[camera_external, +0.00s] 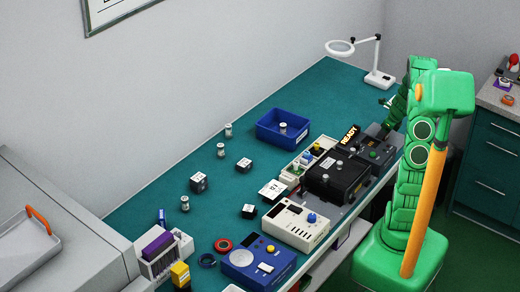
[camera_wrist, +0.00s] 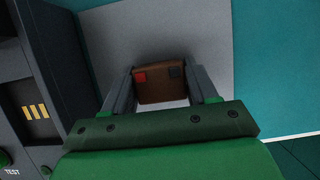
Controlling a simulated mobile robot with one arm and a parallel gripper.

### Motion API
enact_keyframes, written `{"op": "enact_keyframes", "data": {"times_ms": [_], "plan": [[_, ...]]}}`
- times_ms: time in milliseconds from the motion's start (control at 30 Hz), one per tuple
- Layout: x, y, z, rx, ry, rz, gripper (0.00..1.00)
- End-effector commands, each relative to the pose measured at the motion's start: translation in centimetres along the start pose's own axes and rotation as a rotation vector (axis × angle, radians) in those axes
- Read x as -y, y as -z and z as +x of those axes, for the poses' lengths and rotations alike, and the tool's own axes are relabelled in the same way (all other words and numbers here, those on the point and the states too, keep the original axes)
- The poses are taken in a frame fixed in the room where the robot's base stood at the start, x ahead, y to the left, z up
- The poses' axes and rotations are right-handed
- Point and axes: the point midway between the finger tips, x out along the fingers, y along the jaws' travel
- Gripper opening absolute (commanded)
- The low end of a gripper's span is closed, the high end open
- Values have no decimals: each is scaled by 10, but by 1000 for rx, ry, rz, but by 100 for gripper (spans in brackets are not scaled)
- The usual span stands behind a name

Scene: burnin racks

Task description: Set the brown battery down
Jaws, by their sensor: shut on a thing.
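The brown battery (camera_wrist: 158,90) shows in the wrist view as a brown block with one red and one dark patch on its near side. My gripper (camera_wrist: 163,76) is shut on it, with one grey finger at each side. Below and beyond it is a pale grey flat area (camera_wrist: 205,38) on the teal bench. I cannot tell whether the battery touches that surface or is held above it. In the external view my arm reaches down to the far right end of the bench, and the battery cannot be made out there.
A dark unit marked TEST (camera_wrist: 75,75) stands close on the left in the wrist view. The teal bench (camera_wrist: 275,60) is clear to the right. In the external view a black box (camera_external: 337,174), a blue bin (camera_external: 264,134) and a white lamp (camera_external: 379,80) stand nearby.

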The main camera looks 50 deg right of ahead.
Motion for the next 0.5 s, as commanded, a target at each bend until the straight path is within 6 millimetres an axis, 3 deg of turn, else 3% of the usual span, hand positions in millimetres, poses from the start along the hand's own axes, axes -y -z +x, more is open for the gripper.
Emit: {"op": "enact_keyframes", "data": {"times_ms": [67,333,500], "plan": [[0,0,0,0,-1,0,15],[0,-1,-3,0,0,0,15],[0,-7,-18,-1,2,-2,15]]}}
